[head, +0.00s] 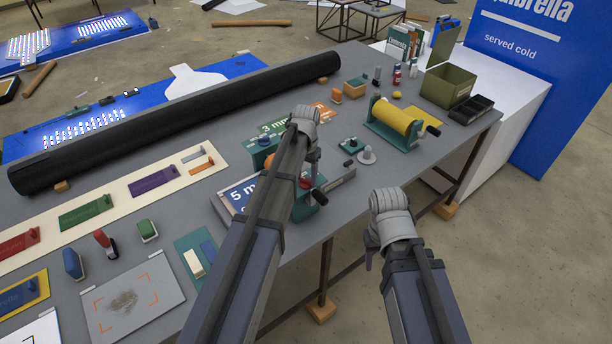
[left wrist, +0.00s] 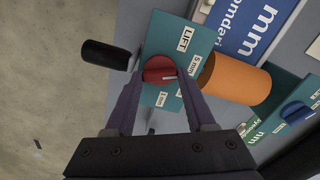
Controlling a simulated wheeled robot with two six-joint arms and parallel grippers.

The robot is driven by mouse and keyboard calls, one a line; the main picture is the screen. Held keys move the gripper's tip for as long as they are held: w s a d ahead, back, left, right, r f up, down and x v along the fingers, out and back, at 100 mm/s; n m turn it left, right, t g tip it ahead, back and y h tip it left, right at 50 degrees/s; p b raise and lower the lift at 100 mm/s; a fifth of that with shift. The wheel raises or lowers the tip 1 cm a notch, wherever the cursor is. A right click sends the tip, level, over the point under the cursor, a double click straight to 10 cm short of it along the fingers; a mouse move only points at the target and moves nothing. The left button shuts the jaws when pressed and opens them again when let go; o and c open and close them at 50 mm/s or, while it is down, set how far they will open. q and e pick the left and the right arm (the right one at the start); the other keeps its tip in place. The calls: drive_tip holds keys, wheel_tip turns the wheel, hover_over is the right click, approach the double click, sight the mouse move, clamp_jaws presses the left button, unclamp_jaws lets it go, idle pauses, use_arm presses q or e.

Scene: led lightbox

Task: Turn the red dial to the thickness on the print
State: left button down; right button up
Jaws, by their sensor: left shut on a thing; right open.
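The red dial (left wrist: 159,69) sits on a teal machine panel (left wrist: 181,40) in the left wrist view. The panel carries the labels LIFT, 5 mm and 1 mm. A white mark on the dial points to the right, near the 5 mm label. My left gripper (left wrist: 160,82) has its fingers on either side of the dial and is shut on it. In the head view my left arm partly covers the machine and my left gripper (head: 308,180). A blue print (head: 238,195) reading 5 m shows left of the arm. My right gripper (head: 369,257) is open and empty off the table's front edge.
A long black roll (head: 180,120) lies along the table's back. A yellow roller (head: 396,115) stands at the right.

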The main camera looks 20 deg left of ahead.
sight(305, 178)
idle(0.3)
use_arm(q)
drive_tip(key=shift+c, duration=1.3)
unclamp_jaws()
drive_tip(key=shift+d, duration=0.1)
drive_tip(key=shift+r+p, duration=0.4)
drive_tip(key=shift+p, duration=0.1)
wheel_tip(305, 178, up, 7)
drive_tip(key=p, duration=0.7)
drive_tip(key=shift+r, duration=0.1)
drive_tip(key=shift+a, duration=0.2)
drive_tip(key=shift+w, duration=0.1)
